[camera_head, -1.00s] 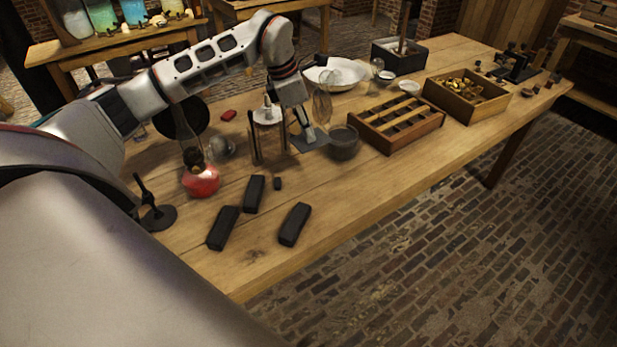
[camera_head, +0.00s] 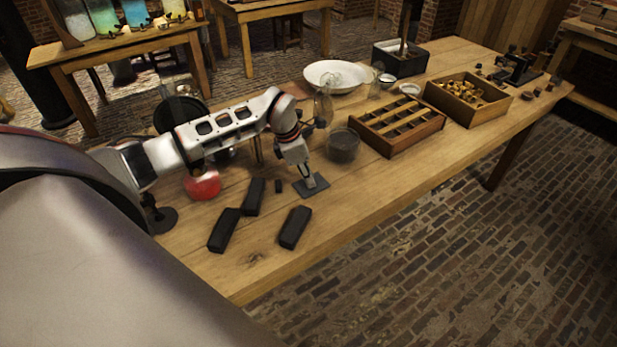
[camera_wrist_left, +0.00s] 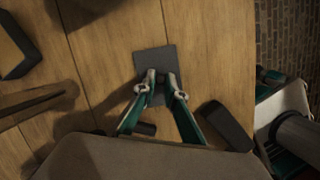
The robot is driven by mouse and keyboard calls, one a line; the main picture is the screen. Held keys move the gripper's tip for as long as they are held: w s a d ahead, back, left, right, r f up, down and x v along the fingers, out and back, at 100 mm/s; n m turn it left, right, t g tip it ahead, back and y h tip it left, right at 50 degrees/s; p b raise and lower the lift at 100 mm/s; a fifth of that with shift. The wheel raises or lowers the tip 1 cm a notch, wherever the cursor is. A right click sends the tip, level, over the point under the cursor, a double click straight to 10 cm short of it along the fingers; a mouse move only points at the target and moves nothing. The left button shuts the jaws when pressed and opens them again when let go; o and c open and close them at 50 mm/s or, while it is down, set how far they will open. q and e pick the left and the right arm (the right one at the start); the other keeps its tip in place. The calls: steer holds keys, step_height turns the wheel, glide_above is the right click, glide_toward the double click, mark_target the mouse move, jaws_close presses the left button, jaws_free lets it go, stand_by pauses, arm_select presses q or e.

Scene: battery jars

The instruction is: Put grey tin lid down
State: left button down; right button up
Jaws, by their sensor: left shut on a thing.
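The grey tin lid (camera_head: 322,186) is a flat, dark grey square plate. It lies level at the table top, right of the black blocks; I cannot tell whether it touches the wood. My left gripper (camera_head: 308,182) points down from above and is shut on the middle of the lid. In the left wrist view the lid (camera_wrist_left: 168,58) shows flat beyond the fingertips (camera_wrist_left: 160,84), which hide part of it.
Three black blocks (camera_head: 294,228) lie in front and left of the lid, with a small dark piece (camera_head: 278,186) beside it. A dark round jar (camera_head: 343,147) and a compartmented wooden tray (camera_head: 410,128) stand behind. The wood right of the lid is clear.

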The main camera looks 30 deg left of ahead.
mark_target(304, 185)
arm_select(q)
steer(key=shift+f, duration=0.15)
arm_select(e)
steer(key=shift+f, duration=0.1)
arm_select(q)
steer(key=c, duration=2.1)
jaws_free()
steer(key=p+v, duration=0.4)
steer(key=v, duration=0.8)
arm_select(e)
steer(key=shift+s+d+r+h, duration=0.4)
steer(key=shift+s+d+r, duration=0.2)
steer(key=shift+d+r, duration=0.25)
steer(key=shift+d+f, duration=0.1)
steer(key=shift+d, duration=0.15)
